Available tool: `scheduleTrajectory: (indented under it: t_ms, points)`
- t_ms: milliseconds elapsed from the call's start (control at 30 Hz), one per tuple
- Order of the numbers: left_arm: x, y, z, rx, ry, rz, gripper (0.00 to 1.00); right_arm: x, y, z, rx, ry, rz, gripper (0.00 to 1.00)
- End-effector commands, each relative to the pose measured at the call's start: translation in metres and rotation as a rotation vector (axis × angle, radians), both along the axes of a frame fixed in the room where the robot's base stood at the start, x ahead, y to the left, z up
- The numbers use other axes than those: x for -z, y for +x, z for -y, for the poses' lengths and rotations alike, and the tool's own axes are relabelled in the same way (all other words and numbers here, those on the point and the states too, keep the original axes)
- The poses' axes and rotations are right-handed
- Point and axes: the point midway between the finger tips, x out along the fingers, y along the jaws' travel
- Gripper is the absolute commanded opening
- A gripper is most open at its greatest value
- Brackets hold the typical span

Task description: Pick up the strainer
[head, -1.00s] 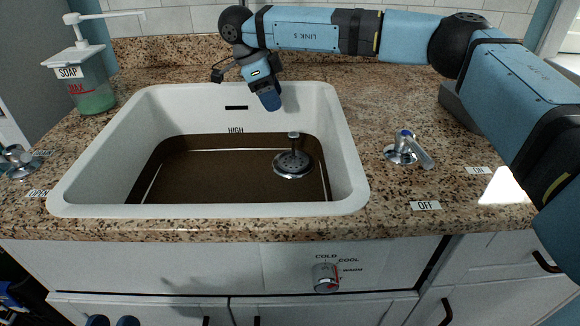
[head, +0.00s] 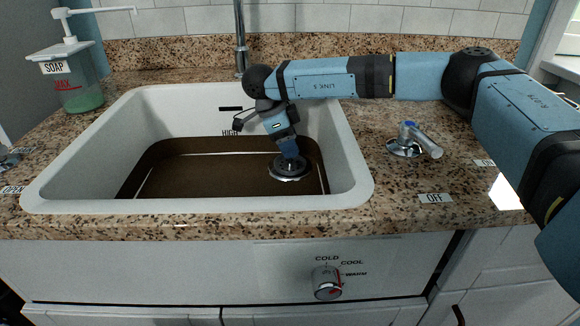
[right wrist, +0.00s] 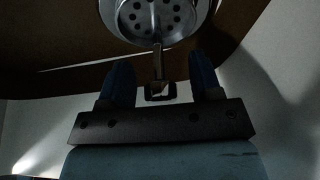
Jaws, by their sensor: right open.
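The strainer (head: 290,170) is a round metal disc with holes and a short upright post, sitting in the brown water in the sink (head: 60,195). In the right wrist view the strainer (right wrist: 160,15) shows at the top, its post (right wrist: 157,65) pointing down between two blue fingers. My right gripper (head: 290,152) reaches down into the sink at the strainer's post. In the right wrist view its fingers (right wrist: 160,85) are apart, one on each side of the post, with gaps visible. My left gripper is not in view.
A soap dispenser (head: 80,85) stands at the back left of the granite counter. A faucet pipe (head: 240,45) rises behind the sink. A tap handle (head: 405,145) is on the right, near the OFF label (head: 435,198). The sink walls surround the gripper.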

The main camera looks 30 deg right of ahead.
Motion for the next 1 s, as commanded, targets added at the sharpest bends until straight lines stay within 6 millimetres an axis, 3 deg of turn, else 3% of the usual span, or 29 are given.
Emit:
scheduleTrajectory:
  t_ms: [300,500,567,833,1000]
  points:
    - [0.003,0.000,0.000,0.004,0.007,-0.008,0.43,0.005,-0.001,0.002,0.000,0.000,0.000,0.56]
    - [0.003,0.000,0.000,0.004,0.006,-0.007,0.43,0.005,-0.001,0.002,0.000,0.000,0.000,0.10]
    - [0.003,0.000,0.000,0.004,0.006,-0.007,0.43,0.005,-0.001,0.002,0.000,0.000,0.000,0.00]
    - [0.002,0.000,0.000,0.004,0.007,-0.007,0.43,0.002,-0.001,0.002,0.001,0.000,0.002,0.00]
    - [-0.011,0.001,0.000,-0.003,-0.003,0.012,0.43,-0.021,-0.001,0.002,0.000,0.001,0.003,0.00]
